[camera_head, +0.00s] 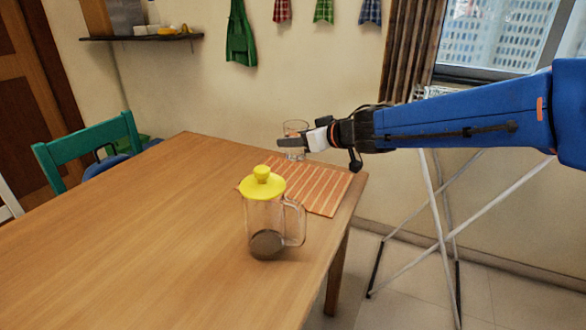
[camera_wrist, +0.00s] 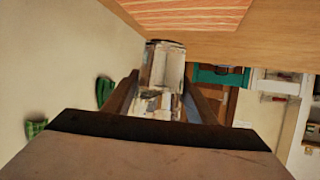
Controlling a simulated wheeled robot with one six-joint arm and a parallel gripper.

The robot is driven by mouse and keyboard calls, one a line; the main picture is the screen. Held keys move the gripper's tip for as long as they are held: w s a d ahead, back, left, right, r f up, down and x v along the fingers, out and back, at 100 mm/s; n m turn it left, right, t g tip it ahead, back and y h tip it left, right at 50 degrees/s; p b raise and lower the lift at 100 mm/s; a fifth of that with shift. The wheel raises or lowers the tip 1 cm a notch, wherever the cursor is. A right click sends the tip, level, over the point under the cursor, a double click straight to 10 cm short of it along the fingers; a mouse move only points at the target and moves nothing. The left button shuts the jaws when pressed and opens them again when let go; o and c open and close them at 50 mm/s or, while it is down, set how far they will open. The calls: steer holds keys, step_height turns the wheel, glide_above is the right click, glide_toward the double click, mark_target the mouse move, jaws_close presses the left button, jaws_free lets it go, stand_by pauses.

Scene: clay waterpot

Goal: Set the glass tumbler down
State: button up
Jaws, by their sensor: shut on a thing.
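The clear glass tumbler (camera_head: 295,127) is upright near the far right corner of the wooden table (camera_head: 150,220). My gripper (camera_head: 284,142) is shut on it from the right, with a finger across its side. In the wrist view the tumbler (camera_wrist: 163,65) sits between the two fingers of my gripper (camera_wrist: 162,88), one on each side. Its base is by the far edge of the striped mat (camera_head: 318,190); I cannot tell whether it touches the surface or hangs just above it.
A glass pitcher with a yellow lid (camera_head: 262,185) stands in front of the mat, at its near left corner. A green chair (camera_head: 88,150) is at the left. A white folding rack (camera_head: 440,220) stands right of the table. The table's left and middle are clear.

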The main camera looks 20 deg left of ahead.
steer(key=shift+f, duration=3.9)
steer(key=o, duration=1.3)
steer(key=shift+f, duration=0.15)
steer(key=shift+o, duration=0.2)
steer(key=shift+d+r, duration=0.2)
steer(key=v, duration=1.1)
steer(key=shift+s+d, duration=0.2)
steer(key=shift+r, duration=0.15)
